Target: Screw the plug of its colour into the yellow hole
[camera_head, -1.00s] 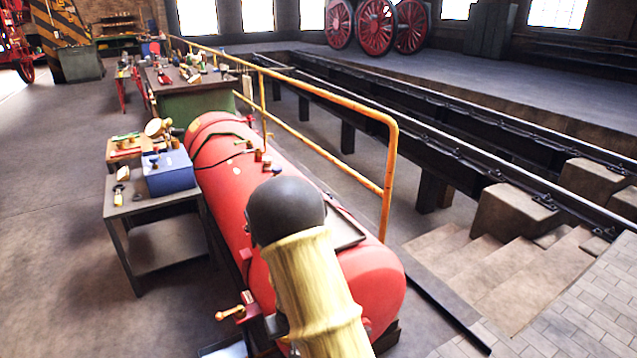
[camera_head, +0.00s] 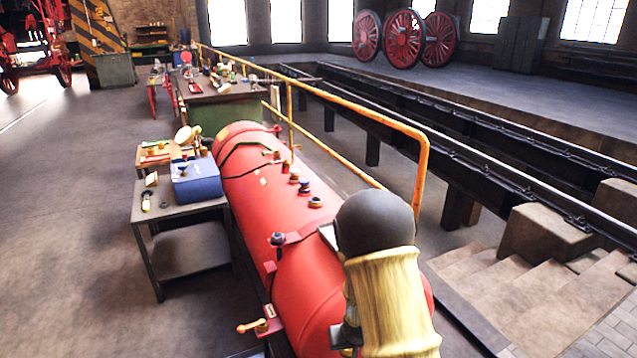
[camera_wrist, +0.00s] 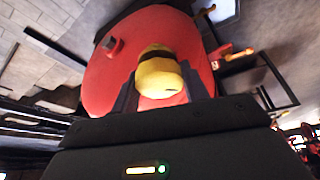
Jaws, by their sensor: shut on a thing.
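My gripper (camera_wrist: 160,88) is shut on a yellow plug (camera_wrist: 159,72) with a dark band, seen in the wrist view between the two dark fingers. Behind the plug is the rounded red end of the boiler (camera_wrist: 103,80); the plug appears in front of it, and I cannot tell the gap. In the head view the red boiler (camera_head: 255,190) lies lengthwise, with several fittings along its top, including a dark one (camera_head: 316,202). My arm hides the boiler's near right part and my gripper there. I cannot make out the yellow hole in either view.
A grey side table (camera_head: 190,212) with a blue box (camera_head: 196,182) stands left of the boiler. An orange railing (camera_head: 421,185) runs along its right side, with a pit and steps (camera_head: 480,280) beyond. A red valve with an orange handle (camera_head: 262,325) sticks out at the near left.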

